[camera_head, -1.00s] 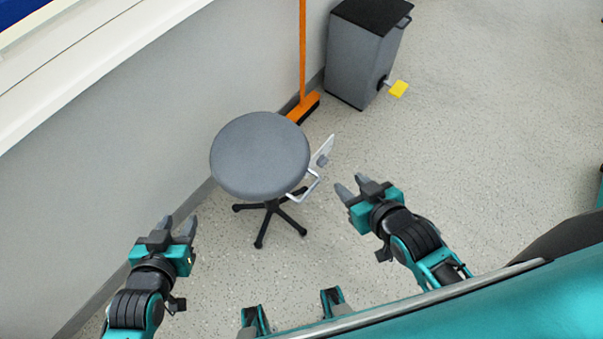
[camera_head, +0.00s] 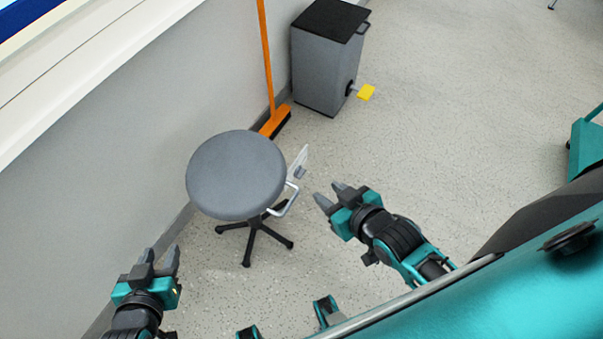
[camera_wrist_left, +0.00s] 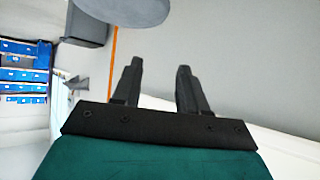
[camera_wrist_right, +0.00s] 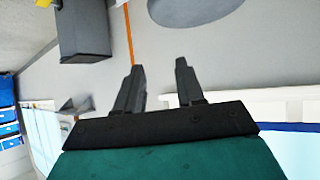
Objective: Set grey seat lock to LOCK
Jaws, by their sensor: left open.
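A round stool with a grey seat (camera_head: 236,175) stands near the wall. A white plate (camera_head: 301,158) with a small grey knob (camera_head: 299,172), likely the seat lock, sticks out at the seat's right side. The knob's setting and any lettering are too small to read. A pale bent handle (camera_head: 287,203) is just below it. My right gripper (camera_head: 329,193) is open and empty, right of the plate and apart from it. My left gripper (camera_head: 161,253) is open and empty, left of and nearer than the stool. The seat also shows in the left wrist view (camera_wrist_left: 125,9) and right wrist view (camera_wrist_right: 192,10).
A grey bin (camera_head: 328,62) with a yellow pedal (camera_head: 366,92) stands behind the stool. An orange broom (camera_head: 266,60) leans by the wall (camera_head: 120,140). A teal object (camera_head: 588,145) stands at the far right. Floor right of the stool is clear.

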